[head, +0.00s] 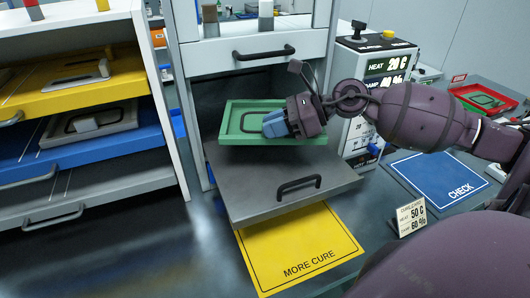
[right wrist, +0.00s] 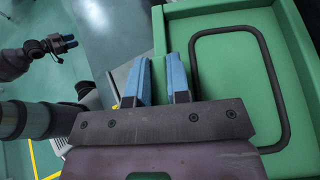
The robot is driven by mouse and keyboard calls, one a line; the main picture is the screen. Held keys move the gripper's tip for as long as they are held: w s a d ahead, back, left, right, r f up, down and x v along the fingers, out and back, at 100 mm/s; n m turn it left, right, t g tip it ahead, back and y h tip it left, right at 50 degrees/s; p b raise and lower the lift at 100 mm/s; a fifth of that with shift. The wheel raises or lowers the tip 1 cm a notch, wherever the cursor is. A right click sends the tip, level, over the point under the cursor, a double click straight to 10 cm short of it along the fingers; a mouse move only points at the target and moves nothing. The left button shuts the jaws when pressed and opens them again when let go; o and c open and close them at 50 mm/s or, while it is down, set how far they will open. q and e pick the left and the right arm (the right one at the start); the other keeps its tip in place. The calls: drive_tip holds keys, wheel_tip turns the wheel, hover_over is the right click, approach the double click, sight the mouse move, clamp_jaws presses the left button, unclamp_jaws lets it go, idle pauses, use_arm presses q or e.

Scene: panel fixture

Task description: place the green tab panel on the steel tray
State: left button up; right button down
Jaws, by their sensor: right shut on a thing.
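The green tab panel (head: 236,132) is a shallow green frame with a dark ring-shaped seal inside. My right gripper (head: 272,125) is shut on its edge. In the right wrist view the panel (right wrist: 205,50) fills the right side, with green between the blue fingers (right wrist: 160,85). The tab itself is mostly hidden by the fingers. The grey steel tray (head: 255,185) is pulled out of the cabinet, with a dark handle in front. The panel is over the tray's back part; I cannot tell whether it touches. My left gripper (right wrist: 66,42) shows small in the right wrist view.
A yellow MORE CURE mat (head: 300,250) lies below the tray. A rack at left holds yellow (head: 90,90), blue and grey shelves with panels. A heat control unit (head: 375,80) stands right of the cabinet. A blue CHECK mat (head: 440,180) and red tray (head: 485,98) lie farther right.

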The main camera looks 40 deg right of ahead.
drive_tip(key=shift+w+d, duration=0.1)
drive_tip(key=shift+w, duration=0.05)
drive_tip(key=shift+f, duration=0.4)
drive_tip(key=shift+f+b, duration=0.35)
drive_tip(key=shift+f, duration=4.1)
drive_tip(key=shift+f, duration=0.2)
drive_tip(key=c, duration=1.1)
unclamp_jaws()
drive_tip(key=shift+r, duration=0.1)
